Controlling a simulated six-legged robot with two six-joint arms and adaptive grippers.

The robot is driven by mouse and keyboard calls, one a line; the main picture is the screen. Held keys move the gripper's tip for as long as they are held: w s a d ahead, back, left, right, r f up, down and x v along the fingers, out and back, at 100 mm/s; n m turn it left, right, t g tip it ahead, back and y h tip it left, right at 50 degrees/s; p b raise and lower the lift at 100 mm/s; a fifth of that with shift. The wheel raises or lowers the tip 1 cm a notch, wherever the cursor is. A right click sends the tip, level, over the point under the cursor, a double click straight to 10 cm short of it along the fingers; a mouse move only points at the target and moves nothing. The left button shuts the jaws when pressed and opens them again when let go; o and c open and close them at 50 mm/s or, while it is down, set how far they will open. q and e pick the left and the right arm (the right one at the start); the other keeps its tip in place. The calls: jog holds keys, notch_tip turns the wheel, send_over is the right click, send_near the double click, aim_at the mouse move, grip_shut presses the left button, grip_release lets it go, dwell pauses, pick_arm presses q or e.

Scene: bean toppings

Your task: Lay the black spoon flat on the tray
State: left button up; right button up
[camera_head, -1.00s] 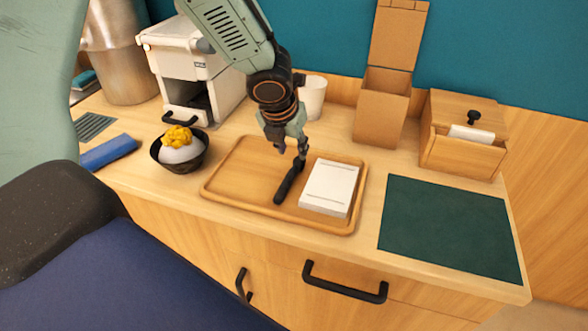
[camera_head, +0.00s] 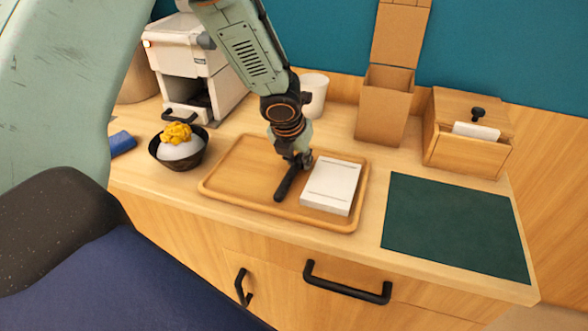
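My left gripper (camera_head: 298,161) reaches down from above to the spoon's far end, low over the tray. Its dark fingers overlap the spoon, so I cannot tell whether they are closed on it. I also cannot tell whether the spoon lies fully flat. My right gripper is not in view.
A white block (camera_head: 331,186) lies on the tray, right of the spoon. A dark bowl (camera_head: 160,152) with yellow-topped white food stands left of the tray. A white cup (camera_head: 313,93), cardboard box (camera_head: 383,115) and wooden box (camera_head: 462,154) stand behind. A green mat (camera_head: 455,225) lies right.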

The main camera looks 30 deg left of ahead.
pick_arm(q)
jog(key=c, duration=0.4)
notch_tip(320, 180, up, 8)
jog(key=p, duration=0.6)
jog(key=shift+s+r, duration=0.1)
jog(key=shift+r, duration=0.05)
jog(key=shift+c, duration=0.2)
jog(key=shift+r+p, duration=0.6)
jog(key=shift+r, duration=0.25)
